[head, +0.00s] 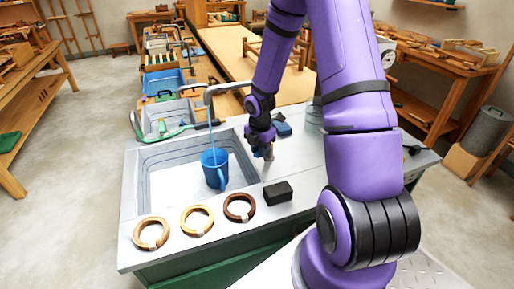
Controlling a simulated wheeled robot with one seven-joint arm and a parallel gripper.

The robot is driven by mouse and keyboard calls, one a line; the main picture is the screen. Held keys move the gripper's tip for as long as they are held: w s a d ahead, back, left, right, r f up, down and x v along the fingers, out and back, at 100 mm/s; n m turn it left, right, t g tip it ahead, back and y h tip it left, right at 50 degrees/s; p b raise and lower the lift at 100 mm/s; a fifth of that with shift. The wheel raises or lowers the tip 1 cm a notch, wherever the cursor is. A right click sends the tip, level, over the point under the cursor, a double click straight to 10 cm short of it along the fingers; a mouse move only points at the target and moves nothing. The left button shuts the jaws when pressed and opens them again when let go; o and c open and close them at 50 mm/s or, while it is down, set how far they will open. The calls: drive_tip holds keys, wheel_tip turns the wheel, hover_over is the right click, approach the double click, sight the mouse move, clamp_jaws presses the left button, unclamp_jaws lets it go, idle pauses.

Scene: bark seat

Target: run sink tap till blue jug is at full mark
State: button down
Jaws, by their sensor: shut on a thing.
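The blue jug (215,170) stands upright in the sink (165,182), its handle towards the right. The grey sink tap (222,88) reaches out from behind my arm, its spout above the jug. A thin blue stream of water (212,138) runs from the spout into the jug. The water level and the full mark are too small to make out. My gripper (267,151) is right of the jug, over the sink's right-hand counter. It is shut on a small piece that is mostly hidden, perhaps the tap handle. My arm hides the tap's base.
A green hose (170,134) lies behind the sink. A blue item (283,129) sits behind my gripper.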

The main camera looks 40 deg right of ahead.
drive_tip(key=shift+s+d+n, duration=0.15)
drive_tip(key=shift+s+n, duration=0.15)
drive_tip(key=shift+n, duration=0.3)
drive_tip(key=c, duration=1)
unclamp_jaws()
drive_tip(key=shift+o, duration=0.2)
wheel_tip(320, 180, up, 11)
drive_tip(key=shift+f, duration=0.1)
